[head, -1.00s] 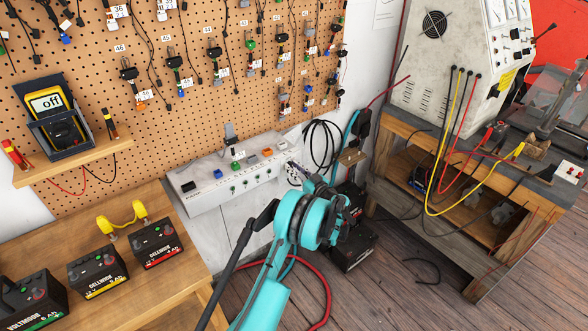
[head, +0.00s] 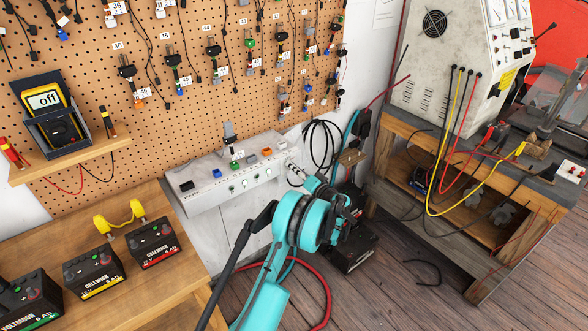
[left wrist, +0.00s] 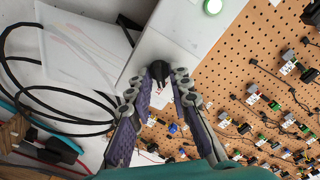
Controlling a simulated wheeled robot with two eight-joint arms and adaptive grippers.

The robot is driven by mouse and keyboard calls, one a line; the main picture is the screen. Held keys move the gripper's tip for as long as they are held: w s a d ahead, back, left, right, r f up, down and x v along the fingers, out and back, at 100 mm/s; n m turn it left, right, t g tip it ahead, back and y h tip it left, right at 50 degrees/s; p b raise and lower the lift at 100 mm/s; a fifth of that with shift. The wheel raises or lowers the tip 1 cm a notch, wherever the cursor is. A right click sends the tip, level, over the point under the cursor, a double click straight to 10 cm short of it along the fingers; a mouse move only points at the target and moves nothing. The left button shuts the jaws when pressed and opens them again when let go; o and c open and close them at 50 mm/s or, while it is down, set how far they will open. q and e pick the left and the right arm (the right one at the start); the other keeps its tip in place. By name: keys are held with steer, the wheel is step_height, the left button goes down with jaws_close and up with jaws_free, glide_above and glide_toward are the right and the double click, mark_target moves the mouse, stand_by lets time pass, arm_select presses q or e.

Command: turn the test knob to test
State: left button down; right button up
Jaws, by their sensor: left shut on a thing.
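The test knob (left wrist: 160,68) is a small black knob on the white face of the bench tester (left wrist: 190,30) in the left wrist view. My left gripper (left wrist: 160,80) has its two purple-padded fingers on either side of the knob, with the tips closed on it. In the head view the tester (head: 225,172) is a long, pale box below the pegboard, and my left gripper (head: 298,173) is at its right end. The gripper and arm hide the knob there, and I cannot read its setting. My right gripper is not in view.
A green lit button (left wrist: 212,6) is on the tester's face. Black cables (head: 320,140) hang right of the tester. Batteries (head: 155,243) stand on the wooden bench at the left. A test stand (head: 450,70) with yellow and red leads stands at the right.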

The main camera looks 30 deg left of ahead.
arm_select(q)
steer(key=shift+m, duration=1.2)
steer(key=c, duration=1.7)
jaws_free()
steer(key=shift+d, duration=0.15)
steer(key=v, duration=1.1)
steer(key=shift+s+d, duration=0.1)
steer(key=shift+d, duration=0.3)
